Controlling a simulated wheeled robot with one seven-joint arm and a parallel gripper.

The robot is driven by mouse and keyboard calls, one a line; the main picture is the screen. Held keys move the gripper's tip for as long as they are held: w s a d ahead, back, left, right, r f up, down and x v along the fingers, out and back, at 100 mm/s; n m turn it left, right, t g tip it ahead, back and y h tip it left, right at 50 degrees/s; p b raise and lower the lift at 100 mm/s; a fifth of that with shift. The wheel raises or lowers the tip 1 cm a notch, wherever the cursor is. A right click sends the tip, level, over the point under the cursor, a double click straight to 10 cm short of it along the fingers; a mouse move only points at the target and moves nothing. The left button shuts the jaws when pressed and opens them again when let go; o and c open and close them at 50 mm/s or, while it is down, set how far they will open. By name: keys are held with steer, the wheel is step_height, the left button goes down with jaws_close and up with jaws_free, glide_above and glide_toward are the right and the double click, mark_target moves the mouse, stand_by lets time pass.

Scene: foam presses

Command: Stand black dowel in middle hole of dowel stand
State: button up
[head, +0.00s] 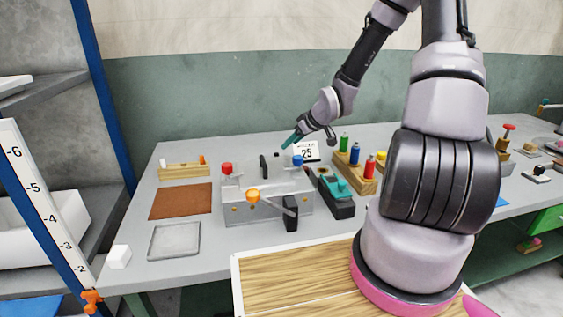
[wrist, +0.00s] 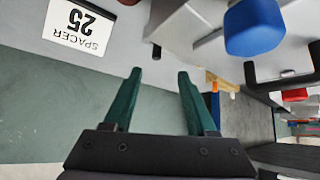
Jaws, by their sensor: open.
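My gripper (head: 288,143) is above the back of the table, behind the clear press. In the wrist view its teal fingers (wrist: 159,72) are apart with nothing between them. A small dark cylinder (wrist: 156,51), which looks like the black dowel, shows just beyond the fingertips, apart from them. In the head view I cannot pick it out surely behind the press. A low wooden block (head: 183,171), which looks like the dowel stand, lies at the back left with an orange peg near its right end. Its middle hole is too small to make out.
A wooden rack (head: 366,187) of coloured bottles is to the right. A brown mat (head: 180,202) and grey tray (head: 174,254) lie left.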

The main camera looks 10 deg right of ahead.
mark_target(278, 153)
steer(key=shift+w+a+f+y, duration=0.2)
steer(key=shift+w+f+y, duration=0.1)
steer(key=shift+f, duration=0.15)
steer(key=x, duration=0.5)
steer(key=shift+w, duration=0.2)
steer(key=x, duration=0.5)
steer(key=shift+w+d, duration=0.25)
steer(key=shift+w, duration=0.15)
jaws_close()
